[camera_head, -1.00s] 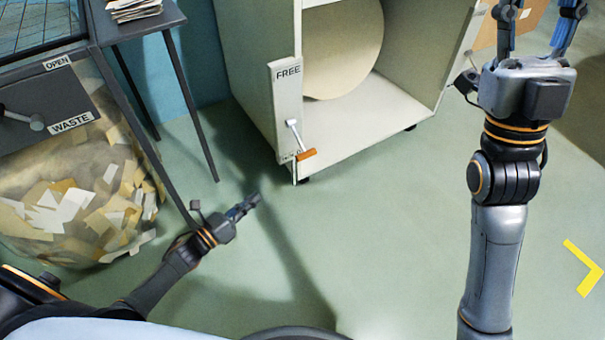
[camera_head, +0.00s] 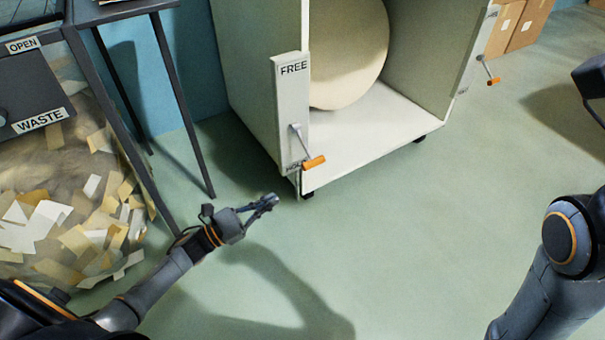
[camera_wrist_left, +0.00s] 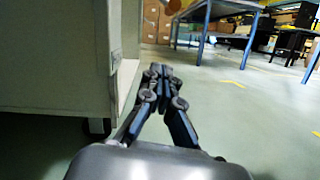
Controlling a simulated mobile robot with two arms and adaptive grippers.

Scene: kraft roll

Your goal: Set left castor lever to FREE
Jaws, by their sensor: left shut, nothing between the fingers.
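The left castor lever (camera_head: 303,142) is a pale metal arm with an orange handle on the left front post of a pale cart (camera_head: 365,125). It slants down and right from its pivot, its handle beside a partly hidden lower label. The word FREE (camera_head: 293,68) is at the post's top. My left gripper (camera_head: 272,198) is shut and empty, low over the floor, left of and below the handle and apart from it. My right gripper's fingers are out of view.
A large pale roll (camera_head: 345,50) sits inside the cart. A similar lever (camera_head: 488,72) is on the cart's right post. A waste bin (camera_head: 60,190) full of paper scraps and a dark table leg (camera_head: 185,110) stand left. Floor in front of the cart is clear.

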